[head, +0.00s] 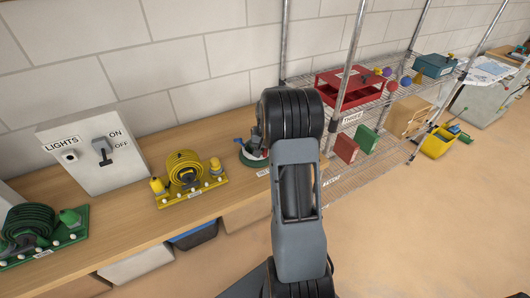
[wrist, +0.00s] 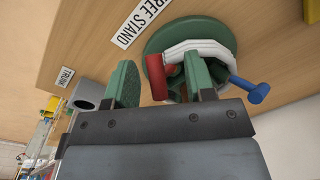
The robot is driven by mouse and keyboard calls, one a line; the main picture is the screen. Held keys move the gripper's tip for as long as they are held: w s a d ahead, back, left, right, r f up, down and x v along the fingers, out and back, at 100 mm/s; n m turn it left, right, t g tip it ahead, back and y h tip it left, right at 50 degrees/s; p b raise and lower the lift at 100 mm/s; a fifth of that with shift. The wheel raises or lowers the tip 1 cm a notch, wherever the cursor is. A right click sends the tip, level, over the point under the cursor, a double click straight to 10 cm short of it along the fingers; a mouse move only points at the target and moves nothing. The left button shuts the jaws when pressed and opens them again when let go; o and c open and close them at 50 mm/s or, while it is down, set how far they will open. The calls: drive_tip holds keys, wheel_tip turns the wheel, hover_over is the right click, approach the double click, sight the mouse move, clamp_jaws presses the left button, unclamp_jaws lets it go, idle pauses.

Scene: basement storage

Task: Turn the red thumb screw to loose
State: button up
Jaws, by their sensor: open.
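The red thumb screw (wrist: 158,76) sticks out from the white ring (wrist: 190,50) of a round green stand (wrist: 153,70). A blue thumb screw (wrist: 250,90) sticks out on the ring's right. In the wrist view my gripper (wrist: 163,78) is open. Its two green-padded fingers appear on either side of the red screw, with the right finger overlapping the stand. I see no contact with the screw, and cannot tell the depth between them. In the head view the stand (head: 250,160) is mostly hidden behind my arm, and the gripper is hidden.
A label ending "REE STAND" (wrist: 136,22) lies beside the stand on the wooden bench (head: 140,222). A yellow hose set (head: 188,178), a lights switch box (head: 85,155) and a green hose set (head: 35,232) are to the left. Wire shelving with a red box (head: 345,88) stands to the right.

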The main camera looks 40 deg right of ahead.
drive_tip(key=shift+f, duration=0.35)
drive_tip(key=c, duration=0.9)
